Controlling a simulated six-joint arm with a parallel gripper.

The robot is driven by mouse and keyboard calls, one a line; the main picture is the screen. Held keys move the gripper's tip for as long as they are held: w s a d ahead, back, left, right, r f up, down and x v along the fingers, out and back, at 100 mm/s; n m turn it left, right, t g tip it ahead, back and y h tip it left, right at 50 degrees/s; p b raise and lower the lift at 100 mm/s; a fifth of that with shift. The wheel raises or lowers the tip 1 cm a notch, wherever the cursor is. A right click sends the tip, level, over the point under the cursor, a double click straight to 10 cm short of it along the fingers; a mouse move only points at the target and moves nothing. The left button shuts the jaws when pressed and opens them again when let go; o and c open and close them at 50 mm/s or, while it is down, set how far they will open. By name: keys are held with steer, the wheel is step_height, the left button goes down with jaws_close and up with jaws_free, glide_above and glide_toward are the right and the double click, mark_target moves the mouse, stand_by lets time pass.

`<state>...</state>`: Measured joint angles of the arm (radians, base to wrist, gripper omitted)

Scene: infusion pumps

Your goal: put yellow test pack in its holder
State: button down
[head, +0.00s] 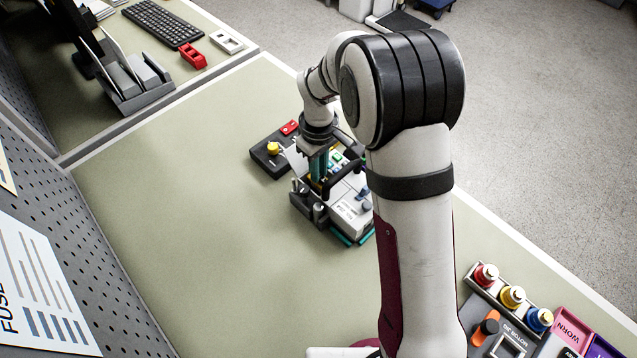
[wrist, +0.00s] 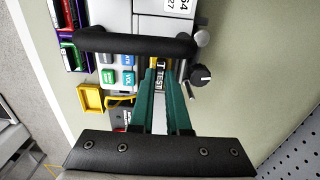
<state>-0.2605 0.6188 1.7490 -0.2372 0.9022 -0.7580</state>
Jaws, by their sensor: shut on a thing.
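My gripper (wrist: 160,88) points down at the pump (wrist: 120,20) in the wrist view, its teal fingers closed on a narrow yellow and black pack marked TEST (wrist: 160,76). I take this as the yellow test pack. It sits between the fingertips, beside the button panel and a black knob. In the head view my gripper (head: 319,170) is at the left part of the pump (head: 346,212); the pack is hidden there. A yellow square frame (wrist: 90,98) lies left of the fingers in the wrist view. I cannot tell whether it is the holder.
A black handle bar (wrist: 135,43) crosses the pump close to the fingers. Coloured knobs (head: 512,296) fill a tray at the lower right. The bench left of the pump is clear.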

steer(key=shift+r, duration=1.9)
steer(key=shift+w+d+r, duration=0.15)
steer(key=w+d+r+m, duration=0.1)
steer(key=w+d+r, duration=0.2)
steer(key=w, duration=0.1)
steer(key=shift+w+a+f+n+t+h, duration=0.15)
steer(key=shift+w+a+f+t+h, duration=0.2)
steer(key=shift+w+f, duration=1.5)
steer(key=shift+w+a+f+n+t+h, duration=0.3)
steer(key=shift+w+f, duration=1.05)
steer(key=shift+w, duration=1.05)
steer(key=shift+w+a+f+n+t+h, duration=0.1)
steer(key=shift+w+a+f+t+h, duration=0.3)
steer(key=shift+w+f, duration=1.45)
steer(key=shift+x, duration=0.8)
